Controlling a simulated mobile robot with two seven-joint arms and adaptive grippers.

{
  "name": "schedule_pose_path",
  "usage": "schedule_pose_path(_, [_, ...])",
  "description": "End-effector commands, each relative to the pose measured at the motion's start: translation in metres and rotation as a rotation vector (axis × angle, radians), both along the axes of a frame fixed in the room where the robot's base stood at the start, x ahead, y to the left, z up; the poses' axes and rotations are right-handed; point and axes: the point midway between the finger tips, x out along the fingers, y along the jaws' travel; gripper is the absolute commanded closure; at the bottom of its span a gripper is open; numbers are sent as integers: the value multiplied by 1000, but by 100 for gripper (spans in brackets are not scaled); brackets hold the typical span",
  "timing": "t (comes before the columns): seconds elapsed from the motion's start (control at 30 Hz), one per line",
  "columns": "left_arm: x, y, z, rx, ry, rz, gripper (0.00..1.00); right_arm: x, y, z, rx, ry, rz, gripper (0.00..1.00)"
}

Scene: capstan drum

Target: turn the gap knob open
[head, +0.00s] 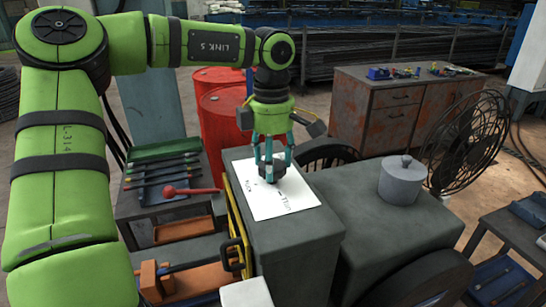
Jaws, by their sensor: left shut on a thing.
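The gap knob (276,177) is a small dark knob on a white lettered plate (291,206), on top of a grey housing (300,256). My left gripper (272,165) points straight down over the plate, with its teal fingers shut on the knob. The fingers hide part of the knob, and I cannot read which way it is turned. The lettering on the plate is too small to read surely. My right gripper is not in view.
A grey lidded pot (401,183) stands on the machine to the right, near a black fan (466,142). A red drum (222,121) stands behind. A tool cart (148,203) is left of the housing, with a yellow-edged frame (235,218) between them.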

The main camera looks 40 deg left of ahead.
Motion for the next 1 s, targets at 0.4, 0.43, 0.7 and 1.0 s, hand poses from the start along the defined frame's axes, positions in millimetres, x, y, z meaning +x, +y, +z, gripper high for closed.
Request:
schedule_pose_path(0.4, [-3,2,-4,1,20,-322,77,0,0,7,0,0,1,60])
schedule_pose_path(0.43, [-3,2,-4,1,20,-338,77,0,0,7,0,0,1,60])
schedule_pose_path(0.7, [-2,3,-4,3,18,-437,77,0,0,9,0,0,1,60])
schedule_pose_path(1.0, [-1,3,-3,5,16,-464,77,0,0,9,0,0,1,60])
